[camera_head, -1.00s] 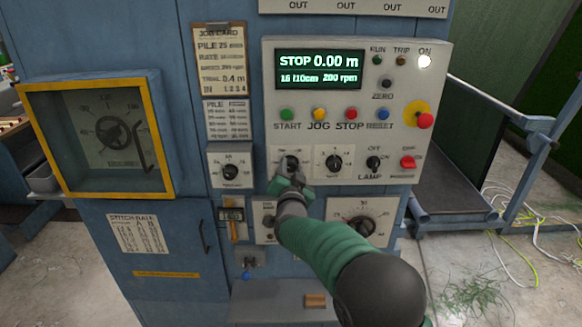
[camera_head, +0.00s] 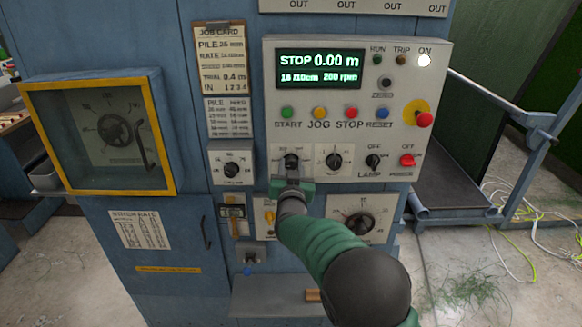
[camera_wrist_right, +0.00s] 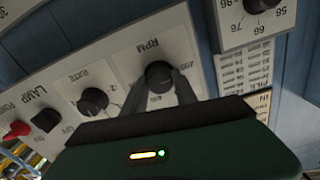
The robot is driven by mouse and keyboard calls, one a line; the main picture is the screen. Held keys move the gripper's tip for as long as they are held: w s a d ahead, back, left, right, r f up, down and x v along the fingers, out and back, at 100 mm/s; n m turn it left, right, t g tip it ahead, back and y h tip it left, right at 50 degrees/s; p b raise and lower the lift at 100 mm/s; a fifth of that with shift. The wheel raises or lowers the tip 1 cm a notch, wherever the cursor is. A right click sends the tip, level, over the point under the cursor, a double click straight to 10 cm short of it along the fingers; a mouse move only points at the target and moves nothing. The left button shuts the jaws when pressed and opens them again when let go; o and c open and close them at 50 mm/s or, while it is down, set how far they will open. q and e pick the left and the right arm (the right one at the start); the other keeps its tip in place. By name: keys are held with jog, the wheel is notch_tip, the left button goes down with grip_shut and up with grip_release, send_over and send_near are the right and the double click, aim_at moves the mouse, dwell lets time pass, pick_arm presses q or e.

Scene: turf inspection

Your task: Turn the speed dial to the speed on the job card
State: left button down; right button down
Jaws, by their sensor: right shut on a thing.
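The speed dial, a black knob on a white RPM plate, sits at the lower left of the control panel (camera_head: 291,160). It also shows in the right wrist view (camera_wrist_right: 158,74). My right gripper (camera_head: 291,174) is shut on this dial, one dark finger on each side in the wrist view (camera_wrist_right: 160,88). The gripper partly hides the plate's scale. The job card (camera_head: 219,68) hangs on a clipboard left of the panel; its speed line is too blurred to read surely. The green display (camera_head: 320,69) reads STOP, 0.00 m and 200 rpm. My left gripper is not in view.
The rate dial (camera_head: 334,161), lamp switch (camera_head: 373,161) and red switch (camera_head: 407,160) are right of the speed dial. Coloured buttons run above it. Another dial (camera_head: 232,170) is to the left, and a larger dial (camera_head: 359,225) is below right.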

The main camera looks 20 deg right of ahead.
jog(key=shift+a+f, duration=0.1)
jog(key=shift+f, duration=0.35)
jog(key=c, duration=1.3)
grip_release()
jog(key=shift+o, duration=1.7)
jog(key=shift+r, duration=0.2)
jog(key=shift+r, duration=0.1)
jog(key=b+v, duration=0.2)
jog(key=v, duration=1.4)
jog(key=shift+s+b, duration=0.3)
jog(key=shift+b, duration=0.1)
jog(key=shift+a, duration=0.1)
